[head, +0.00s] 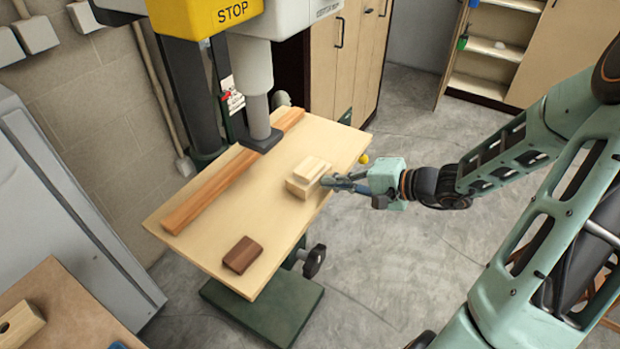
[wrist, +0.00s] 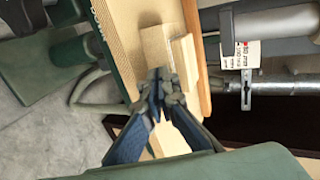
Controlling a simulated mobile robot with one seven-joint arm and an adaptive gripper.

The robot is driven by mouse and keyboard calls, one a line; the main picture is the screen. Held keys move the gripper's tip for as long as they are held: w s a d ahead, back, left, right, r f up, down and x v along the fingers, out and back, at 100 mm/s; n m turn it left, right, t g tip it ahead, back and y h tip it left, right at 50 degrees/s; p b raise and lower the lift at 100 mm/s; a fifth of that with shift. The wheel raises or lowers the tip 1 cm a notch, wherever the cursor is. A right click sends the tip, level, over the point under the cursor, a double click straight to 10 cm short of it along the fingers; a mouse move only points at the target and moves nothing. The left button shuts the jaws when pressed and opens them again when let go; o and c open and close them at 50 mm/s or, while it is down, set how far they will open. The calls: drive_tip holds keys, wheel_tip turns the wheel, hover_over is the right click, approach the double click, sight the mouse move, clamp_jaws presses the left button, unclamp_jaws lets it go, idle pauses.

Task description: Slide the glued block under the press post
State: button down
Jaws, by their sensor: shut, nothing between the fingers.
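The glued block (head: 309,178) is pale wood, a smaller piece lying on a larger one, on the right part of the worktable (head: 200,254). My gripper (head: 326,181) is shut and empty, its tips at the block's right side. In the wrist view the shut fingertips (wrist: 160,76) are right against or just in front of the block's larger piece (wrist: 156,46); I cannot tell whether they touch. The smaller piece (wrist: 186,62) shows beside it. The press post (head: 257,108) comes down to a dark square foot (head: 262,140), left of and behind the block.
A long brown wooden strip (head: 222,182) runs along the table's back left side, beside the post's foot. A dark brown block (head: 243,254) lies near the front edge. Bare tabletop lies between glued block and strip. A yellow STOP housing (head: 220,14) is above.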

sight(318, 173)
drive_tip(key=shift+w+a+b, duration=1.2)
drive_tip(key=shift+w+a, duration=0.1)
drive_tip(key=shift+a, duration=0.5)
drive_tip(key=shift+w+a+b, duration=1.25)
drive_tip(key=shift+w+a, duration=0.05)
drive_tip(key=shift+a, duration=0.5)
drive_tip(key=shift+w+a+b, duration=1.2)
drive_tip(key=shift+w+a, duration=0.1)
drive_tip(key=shift+a, duration=0.5)
drive_tip(key=shift+s+d+r, duration=0.15)
drive_tip(key=shift+s+d, duration=0.75)
drive_tip(key=shift+d, duration=0.35)
drive_tip(key=shift+s+d+r, duration=0.2)
drive_tip(key=shift+s+d, duration=0.7)
drive_tip(key=shift+d, duration=0.3)
drive_tip(key=shift+s+d+r, duration=0.15)
drive_tip(key=shift+s+d, duration=0.75)
drive_tip(key=shift+d, duration=0.35)
